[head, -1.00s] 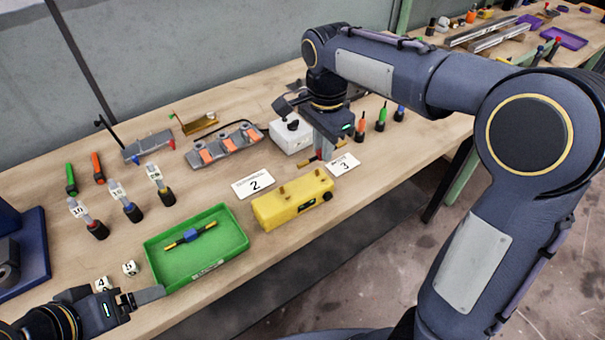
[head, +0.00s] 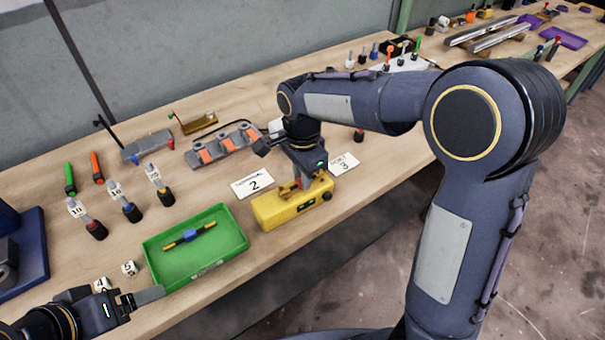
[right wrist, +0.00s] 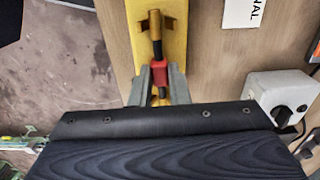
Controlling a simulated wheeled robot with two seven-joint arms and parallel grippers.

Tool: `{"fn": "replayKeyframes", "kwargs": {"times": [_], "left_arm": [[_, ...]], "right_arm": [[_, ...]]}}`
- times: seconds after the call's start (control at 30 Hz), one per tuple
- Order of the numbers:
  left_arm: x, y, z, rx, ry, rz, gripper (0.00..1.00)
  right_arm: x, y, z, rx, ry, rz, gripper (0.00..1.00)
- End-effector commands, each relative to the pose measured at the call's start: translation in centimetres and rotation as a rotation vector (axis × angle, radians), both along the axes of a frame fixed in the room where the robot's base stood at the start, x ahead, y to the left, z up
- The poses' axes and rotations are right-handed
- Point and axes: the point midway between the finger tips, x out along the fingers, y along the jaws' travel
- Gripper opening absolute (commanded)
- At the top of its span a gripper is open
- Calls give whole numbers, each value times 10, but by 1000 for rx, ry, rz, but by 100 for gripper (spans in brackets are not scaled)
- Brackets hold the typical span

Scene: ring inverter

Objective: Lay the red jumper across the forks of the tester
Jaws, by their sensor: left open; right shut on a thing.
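The yellow tester (head: 270,214) sits near the table's front edge; one of its brass forks (right wrist: 149,22) shows in the right wrist view. My right gripper (head: 302,181) is over the tester. My left gripper (head: 138,299) is open and empty beside the green tray.
The green tray (head: 232,238) holds a blue jumper with yellow ends (head: 189,235). Cards marked 2 (head: 252,184) and 3 (head: 343,164) lie behind the tester. A white box with a black knob (right wrist: 282,98) stands near. Several numbered tools stand at the left.

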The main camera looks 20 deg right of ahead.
Motion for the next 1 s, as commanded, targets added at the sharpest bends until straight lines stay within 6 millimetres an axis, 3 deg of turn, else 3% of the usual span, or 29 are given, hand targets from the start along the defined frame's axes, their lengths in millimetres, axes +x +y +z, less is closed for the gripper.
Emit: {"fn": "replayKeyframes", "kwargs": {"times": [0.13, 0.17, 0.3, 0.57, 0.73, 1.0], "left_arm": [[0, 0, -3, 0, 0, 0, 82], [0, 0, -3, 0, 0, 0, 82], [0, 0, -2, 0, 0, 0, 82], [0, 0, -2, 0, 0, 0, 82], [0, 0, 1, 0, 0, 0, 82], [0, 0, 4, 0, 0, 0, 82]], "right_arm": [[0, 0, -6, 0, 0, 0, 0], [0, 0, -5, 0, 0, 0, 18], [0, 0, -5, 0, 0, 0, 36], [0, 0, -4, 0, 0, 0, 37], [1, 0, 8, 1, -3, 0, 37], [1, 0, 65, 2, -6, 1, 37]]}}
